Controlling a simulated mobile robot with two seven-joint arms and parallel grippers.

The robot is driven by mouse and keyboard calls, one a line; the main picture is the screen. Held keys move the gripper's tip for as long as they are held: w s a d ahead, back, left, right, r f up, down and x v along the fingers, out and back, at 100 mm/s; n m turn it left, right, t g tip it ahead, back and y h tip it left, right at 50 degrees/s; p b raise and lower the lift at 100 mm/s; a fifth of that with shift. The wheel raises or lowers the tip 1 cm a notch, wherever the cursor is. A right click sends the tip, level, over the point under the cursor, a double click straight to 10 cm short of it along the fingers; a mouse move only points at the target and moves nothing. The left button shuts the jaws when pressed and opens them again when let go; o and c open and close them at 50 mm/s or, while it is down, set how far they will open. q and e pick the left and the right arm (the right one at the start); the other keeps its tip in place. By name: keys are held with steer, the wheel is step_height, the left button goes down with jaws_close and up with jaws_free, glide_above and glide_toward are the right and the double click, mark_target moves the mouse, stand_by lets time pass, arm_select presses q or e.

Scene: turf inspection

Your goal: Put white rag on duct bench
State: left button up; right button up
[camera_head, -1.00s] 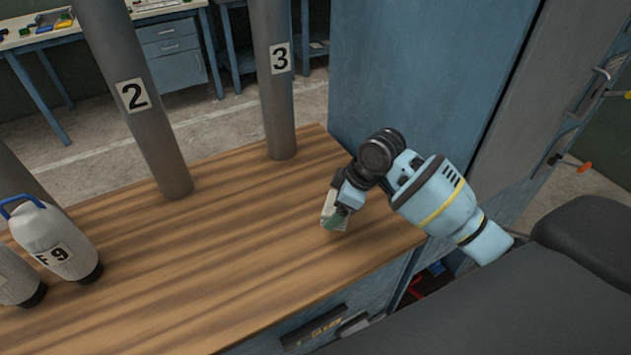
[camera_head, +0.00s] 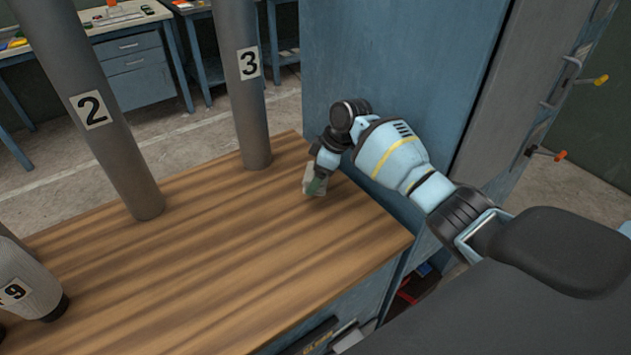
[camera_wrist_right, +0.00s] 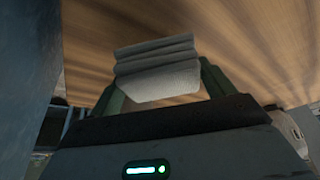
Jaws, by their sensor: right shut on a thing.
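The duct bench (camera_head: 230,255) has a striped wooden top with grey vertical ducts rising from it. The white rag (camera_wrist_right: 157,70) is a pale, folded cloth between the green fingers of my right gripper (camera_wrist_right: 158,88) in the wrist view. In the head view my right gripper (camera_head: 314,188) is over the right part of the bench top, close to the wood, with the rag (camera_head: 309,178) at its tips. I cannot tell whether the rag touches the wood. My left gripper is not in view.
Duct 2 (camera_head: 100,120) and duct 3 (camera_head: 245,85) stand at the back of the bench. A blue cabinet (camera_head: 400,60) rises behind my right arm. The middle of the bench top is clear.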

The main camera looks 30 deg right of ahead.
steer(key=shift+w, duration=0.15)
steer(key=shift+w+d+f, duration=0.1)
steer(key=shift+d+f, duration=0.05)
steer(key=shift+f, duration=1.6)
steer(key=shift+f, duration=0.15)
steer(key=o, duration=0.9)
